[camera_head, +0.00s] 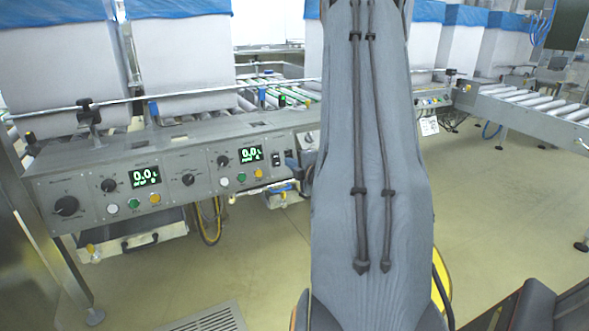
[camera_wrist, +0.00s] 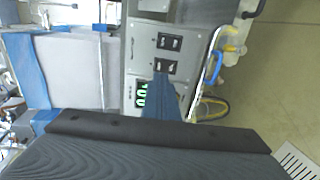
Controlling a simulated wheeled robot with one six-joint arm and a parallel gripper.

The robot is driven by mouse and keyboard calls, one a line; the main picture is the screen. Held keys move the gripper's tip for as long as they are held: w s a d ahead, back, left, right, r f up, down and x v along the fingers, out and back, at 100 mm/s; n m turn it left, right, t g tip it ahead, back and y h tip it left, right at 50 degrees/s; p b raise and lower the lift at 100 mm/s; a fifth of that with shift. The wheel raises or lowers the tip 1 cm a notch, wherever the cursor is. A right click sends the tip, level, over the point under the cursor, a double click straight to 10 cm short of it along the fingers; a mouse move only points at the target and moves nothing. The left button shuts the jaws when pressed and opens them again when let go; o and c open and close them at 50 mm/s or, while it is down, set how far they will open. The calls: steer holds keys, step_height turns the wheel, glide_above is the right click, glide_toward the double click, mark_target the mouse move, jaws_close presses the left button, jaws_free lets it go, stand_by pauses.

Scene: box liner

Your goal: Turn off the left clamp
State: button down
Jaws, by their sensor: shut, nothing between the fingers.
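A grey control panel (camera_head: 85,180) runs along the front of the conveyor in the head view. It carries knobs, coloured buttons and two lit green displays. Two dark rocker switches show on the panel in the wrist view, one upper (camera_wrist: 169,41) and one lower (camera_wrist: 165,66). Which one belongs to the left clamp I cannot read. My gripper (camera_wrist: 162,82) is shut and empty, its tip in front of the panel just below the lower switch in this view. Whether it touches the panel I cannot tell. My arm hides part of the panel in the head view.
The left display (camera_head: 145,178) and right display (camera_head: 250,154) stand among knobs and buttons. Lined white boxes (camera_head: 182,60) stand on the roller conveyor behind the panel. Open floor (camera_head: 500,200) lies to the right.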

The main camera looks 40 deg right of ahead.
mark_target(277, 157)
steer(key=b+x, duration=0.2)
steer(key=x, duration=0.6)
